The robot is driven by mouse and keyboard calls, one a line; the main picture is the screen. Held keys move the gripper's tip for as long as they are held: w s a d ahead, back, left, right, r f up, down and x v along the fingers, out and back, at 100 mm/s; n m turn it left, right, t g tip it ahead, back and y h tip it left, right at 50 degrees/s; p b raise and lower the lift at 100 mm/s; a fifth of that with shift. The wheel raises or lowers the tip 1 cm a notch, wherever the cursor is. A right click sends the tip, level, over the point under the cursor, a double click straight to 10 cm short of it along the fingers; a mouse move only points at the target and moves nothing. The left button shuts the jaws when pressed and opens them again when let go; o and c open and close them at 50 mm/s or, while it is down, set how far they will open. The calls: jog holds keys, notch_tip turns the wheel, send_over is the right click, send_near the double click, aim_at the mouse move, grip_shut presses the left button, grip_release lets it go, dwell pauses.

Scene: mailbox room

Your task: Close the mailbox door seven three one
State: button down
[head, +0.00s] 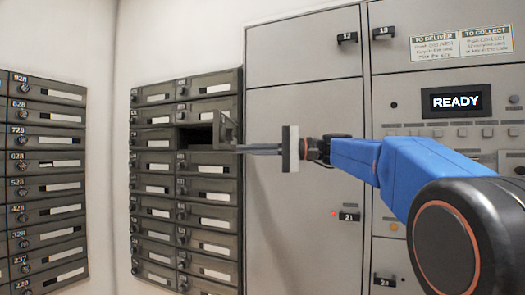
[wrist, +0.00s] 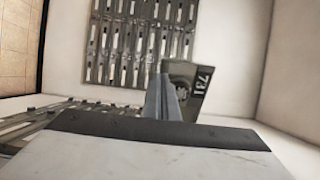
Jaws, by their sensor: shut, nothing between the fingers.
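Mailbox door 731 (head: 227,131) stands open in the head view, sticking out from the right side of its dark, open compartment (head: 195,137) in the upper part of the middle mailbox bank. In the wrist view the door (wrist: 203,88) shows its number 731 and a round lock, and it appears tilted. My gripper (head: 239,149) is shut and empty, its fingers reaching left to the lower part of the door. In the wrist view the fingers (wrist: 162,98) overlap the door's left part; I cannot tell whether they touch it.
The middle mailbox bank (head: 158,189) has its other doors shut. Another bank (head: 42,180) stands at the left. Large grey parcel lockers (head: 300,110) with a READY screen (head: 456,101) stand to the right, behind my arm. A further bank (wrist: 140,40) shows in the wrist view.

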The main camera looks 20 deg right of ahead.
jog(key=shift+x, duration=2.15)
